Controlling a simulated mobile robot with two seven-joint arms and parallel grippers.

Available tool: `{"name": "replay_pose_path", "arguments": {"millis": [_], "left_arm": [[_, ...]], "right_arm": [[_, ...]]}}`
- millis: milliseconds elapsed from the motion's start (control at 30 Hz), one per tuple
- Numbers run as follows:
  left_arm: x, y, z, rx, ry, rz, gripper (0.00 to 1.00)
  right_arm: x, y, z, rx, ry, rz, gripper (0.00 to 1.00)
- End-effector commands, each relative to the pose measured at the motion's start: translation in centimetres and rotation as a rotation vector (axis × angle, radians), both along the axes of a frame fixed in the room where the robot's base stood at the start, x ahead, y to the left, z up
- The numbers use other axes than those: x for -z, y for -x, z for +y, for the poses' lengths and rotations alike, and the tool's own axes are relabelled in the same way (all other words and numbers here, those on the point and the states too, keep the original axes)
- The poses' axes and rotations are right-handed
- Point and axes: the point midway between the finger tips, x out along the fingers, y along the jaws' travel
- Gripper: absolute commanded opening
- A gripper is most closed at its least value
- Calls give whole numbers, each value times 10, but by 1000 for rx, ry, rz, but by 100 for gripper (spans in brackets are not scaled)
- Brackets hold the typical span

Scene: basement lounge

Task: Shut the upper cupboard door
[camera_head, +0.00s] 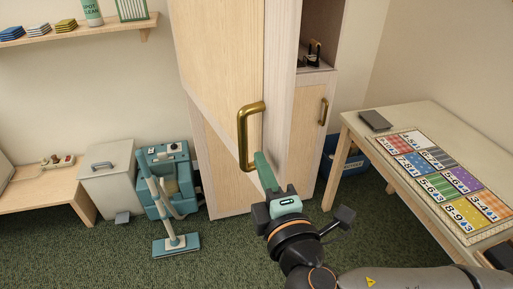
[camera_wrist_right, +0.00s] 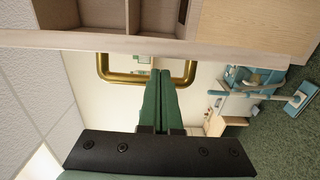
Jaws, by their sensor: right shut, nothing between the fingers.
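The upper cupboard door (camera_head: 222,50), pale wood with a brass handle (camera_head: 243,136), stands open, swung out from the cupboard (camera_head: 278,160). Its edge (camera_wrist_right: 210,45) crosses the right wrist view, with the handle (camera_wrist_right: 105,68) beyond the fingers. My right gripper (camera_head: 262,158) has green fingers, shut and empty, pointing up by the door's lower edge near the handle. The fingertips (camera_wrist_right: 161,73) overlap the handle opening in the right wrist view; I cannot tell whether they touch the door. My left gripper is not in view.
The open upper compartment (camera_head: 322,30) holds a small dark item. The lower door (camera_head: 305,120) looks closed. A table (camera_head: 400,175) with patterned cards stands right, a blue bin (camera_head: 345,160) behind it. A teal cleaning machine (camera_head: 165,170) and pale bin (camera_head: 108,180) stand left.

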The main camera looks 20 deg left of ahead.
Motion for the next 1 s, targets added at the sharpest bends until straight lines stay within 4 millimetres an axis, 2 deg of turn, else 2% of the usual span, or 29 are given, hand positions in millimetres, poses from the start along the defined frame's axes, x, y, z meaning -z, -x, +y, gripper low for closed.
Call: {"name": "replay_pose_path", "arguments": {"millis": [200,400,800,1000], "left_arm": [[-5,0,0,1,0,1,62],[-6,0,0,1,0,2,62],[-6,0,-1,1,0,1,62],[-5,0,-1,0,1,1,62]], "right_arm": [[-1,-24,17,0,1,-1,0],[0,-32,22,-1,0,2,0],[0,-33,22,-1,-1,2,0],[1,-41,10,-10,0,2,0]]}}
